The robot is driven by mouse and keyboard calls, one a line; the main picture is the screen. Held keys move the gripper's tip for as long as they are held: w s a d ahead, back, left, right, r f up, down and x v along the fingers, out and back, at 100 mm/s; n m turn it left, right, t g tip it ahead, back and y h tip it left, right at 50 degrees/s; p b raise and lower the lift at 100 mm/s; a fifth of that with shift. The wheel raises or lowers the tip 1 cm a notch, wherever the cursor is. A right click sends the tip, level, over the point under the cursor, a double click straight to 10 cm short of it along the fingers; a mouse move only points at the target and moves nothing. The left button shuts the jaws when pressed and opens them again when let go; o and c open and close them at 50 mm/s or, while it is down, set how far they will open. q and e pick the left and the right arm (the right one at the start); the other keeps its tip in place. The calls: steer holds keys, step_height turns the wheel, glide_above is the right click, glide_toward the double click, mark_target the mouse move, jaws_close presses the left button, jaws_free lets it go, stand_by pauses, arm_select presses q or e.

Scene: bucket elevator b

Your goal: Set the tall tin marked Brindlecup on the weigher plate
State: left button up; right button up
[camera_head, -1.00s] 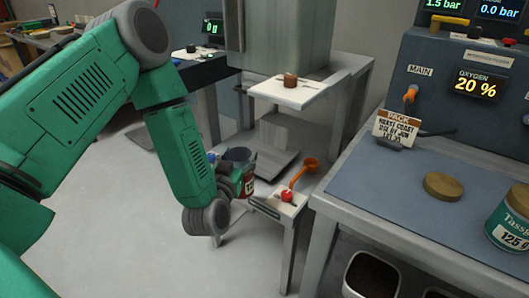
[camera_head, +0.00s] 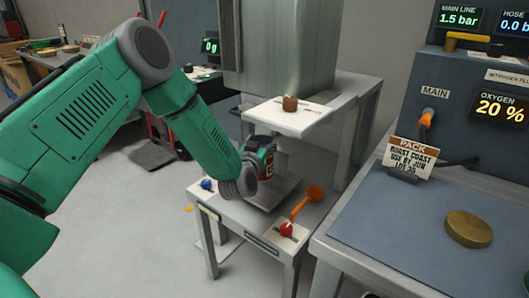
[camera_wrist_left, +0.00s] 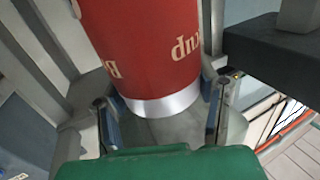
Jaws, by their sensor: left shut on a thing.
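My left gripper (camera_head: 260,165) is shut on a tall tin. The tin (camera_head: 267,150) shows only in part in the head view, behind my wrist, above the grey square plate (camera_head: 285,190) on the low table. I cannot tell whether it touches the plate. In the left wrist view the tin (camera_wrist_left: 145,40) is red with a silver band, between the two fingers (camera_wrist_left: 163,118). Its upside-down lettering shows "B" and "up", fitting Brindlecup. A readout (camera_head: 210,46) shows "0 g". My right gripper is not in view.
A white shelf (camera_head: 290,116) with a brown plug juts out above the plate. An orange scoop (camera_head: 308,200), a red knob (camera_head: 286,229) and a blue knob (camera_head: 206,184) are at the table's front. The blue-topped bench (camera_head: 400,230) with a round lid (camera_head: 468,229) stands right.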

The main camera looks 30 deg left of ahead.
mark_target(266, 137)
arm_select(q)
steer(key=x, duration=0.3)
steer(key=shift+w+d, duration=0.1)
steer(key=shift+d, duration=0.15)
steer(key=f, duration=0.1)
steer(key=f+b, duration=0.2)
steer(key=shift+a+f, duration=0.3)
steer(key=shift+f, duration=0.05)
steer(key=shift+r, duration=0.1)
steer(key=shift+d, duration=0.1)
steer(key=o, duration=1)
steer(key=shift+d, duration=0.1)
